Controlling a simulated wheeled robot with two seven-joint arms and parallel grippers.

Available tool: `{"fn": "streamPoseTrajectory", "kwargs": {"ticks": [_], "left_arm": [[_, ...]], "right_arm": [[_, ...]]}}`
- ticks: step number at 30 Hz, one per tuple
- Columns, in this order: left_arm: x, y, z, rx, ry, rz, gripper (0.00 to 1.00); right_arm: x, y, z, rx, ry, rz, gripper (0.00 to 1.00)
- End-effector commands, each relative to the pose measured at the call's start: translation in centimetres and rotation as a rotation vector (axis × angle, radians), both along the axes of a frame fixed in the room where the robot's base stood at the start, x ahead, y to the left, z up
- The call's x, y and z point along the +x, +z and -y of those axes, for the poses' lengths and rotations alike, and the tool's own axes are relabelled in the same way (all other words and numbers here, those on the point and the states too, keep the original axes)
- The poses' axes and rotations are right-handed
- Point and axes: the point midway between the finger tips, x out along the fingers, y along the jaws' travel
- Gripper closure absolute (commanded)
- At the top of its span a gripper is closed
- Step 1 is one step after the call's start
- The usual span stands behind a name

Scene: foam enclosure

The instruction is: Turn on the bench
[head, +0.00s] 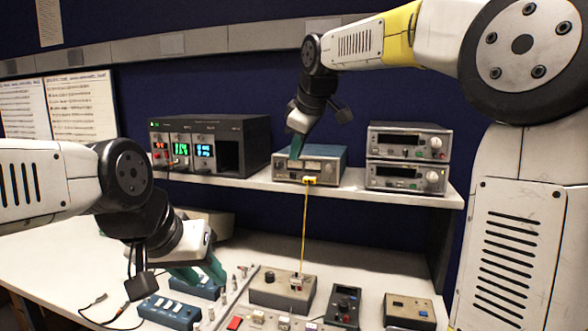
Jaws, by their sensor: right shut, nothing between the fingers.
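The bench (90,262) is a white worktop with a raised shelf (340,190) behind it. On the shelf a black rack unit (240,128) on the left has lit red, green and cyan readouts. A blue-grey instrument (330,164) stands mid-shelf with a yellow cable plugged into its front. My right gripper (296,150) is shut and empty, its teal fingertips at the front left of this instrument; contact cannot be told. My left gripper (202,274) is low over the bench above blue switch boxes (170,312), its teal fingers apart and nothing visible between them.
Two stacked grey instruments (408,142) with dark displays stand at the shelf's right. The yellow cable (304,225) hangs down to a grey box (282,292) on the bench. Several small control boxes crowd the front. The bench's left part is mostly clear, apart from black leads (97,312).

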Motion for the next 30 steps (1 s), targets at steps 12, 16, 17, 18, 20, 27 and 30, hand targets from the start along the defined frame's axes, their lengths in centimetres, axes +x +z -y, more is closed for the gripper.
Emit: {"fn": "streamPoseTrajectory", "kwargs": {"ticks": [12, 16, 17, 18, 20, 27, 30], "left_arm": [[0.0, 0.0, 0.0, 0.0, 0.0, 0.0, 0.64], [0.0, 0.0, 0.0, 0.0, 0.0, 0.0, 0.64], [0.0, 0.0, 0.0, 0.0, 0.0, 0.0, 0.64], [0.0, 0.0, 0.0, 0.0, 0.0, 0.0, 0.64], [0.0, 0.0, 0.0, 0.0, 0.0, 0.0, 0.64], [0.0, 0.0, 0.0, 0.0, 0.0, 0.0, 0.64], [0.0, 0.0, 0.0, 0.0, 0.0, 0.0, 0.64]], "right_arm": [[3.9, -6.2, -1.5, -0.001, 0.001, -0.006, 1.0], [5.3, -8.3, -2.1, -0.001, 0.001, -0.006, 1.0], [5.8, -8.4, -1.9, 0.001, -0.002, -0.003, 1.0], [6.5, -8.3, -1.6, 0.001, -0.004, -0.001, 1.0], [7.3, -8.4, -1.3, 0.001, -0.004, -0.001, 1.0], [8.9, -8.5, -0.8, 0.001, -0.002, 0.0, 1.0], [9.0, -8.5, -0.7, 0.001, -0.002, 0.0, 1.0]]}}
